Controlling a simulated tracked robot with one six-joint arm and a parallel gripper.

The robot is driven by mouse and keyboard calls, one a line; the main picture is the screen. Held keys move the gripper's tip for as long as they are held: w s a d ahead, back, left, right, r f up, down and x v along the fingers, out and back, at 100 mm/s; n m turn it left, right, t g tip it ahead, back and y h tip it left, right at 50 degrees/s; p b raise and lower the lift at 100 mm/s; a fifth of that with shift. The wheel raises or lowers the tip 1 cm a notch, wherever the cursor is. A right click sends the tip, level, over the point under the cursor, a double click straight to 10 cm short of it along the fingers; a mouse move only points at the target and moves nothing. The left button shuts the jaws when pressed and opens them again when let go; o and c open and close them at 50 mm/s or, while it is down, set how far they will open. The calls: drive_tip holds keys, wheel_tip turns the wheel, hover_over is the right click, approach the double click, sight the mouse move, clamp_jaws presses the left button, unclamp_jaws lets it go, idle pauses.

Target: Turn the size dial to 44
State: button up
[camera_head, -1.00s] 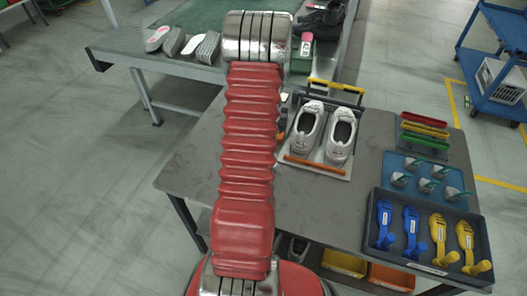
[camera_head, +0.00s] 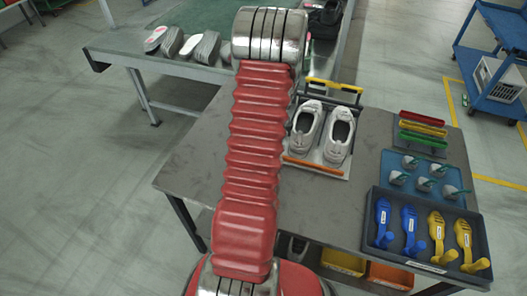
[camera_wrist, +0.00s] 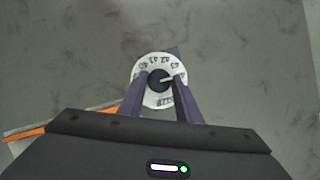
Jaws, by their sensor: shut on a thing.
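The size dial (camera_wrist: 151,64) shows in the wrist view as a round white disc with dark numbers around its rim, a black centre knob (camera_wrist: 159,81) and a pale pointer line. The line points to the right and slightly up in the picture. The numbers are too small and tilted to read with certainty. My gripper (camera_wrist: 160,84) is over the dial, its two dark purple fingers shut on the knob from both sides. In the head view my arm hides the dial and the gripper.
A pair of white shoes (camera_head: 322,133) stands in a fixture with an orange bar (camera_head: 313,165) on the grey table. A blue tray (camera_head: 425,178) and a dark tray (camera_head: 400,262) with blue and yellow tools are at the right.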

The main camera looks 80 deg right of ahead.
drive_tip(key=shift+f, duration=0.1)
drive_tip(key=o, duration=1)
drive_tip(key=v, duration=1.3)
drive_tip(key=shift+d+r, duration=0.1)
drive_tip(key=shift+r, duration=0.3)
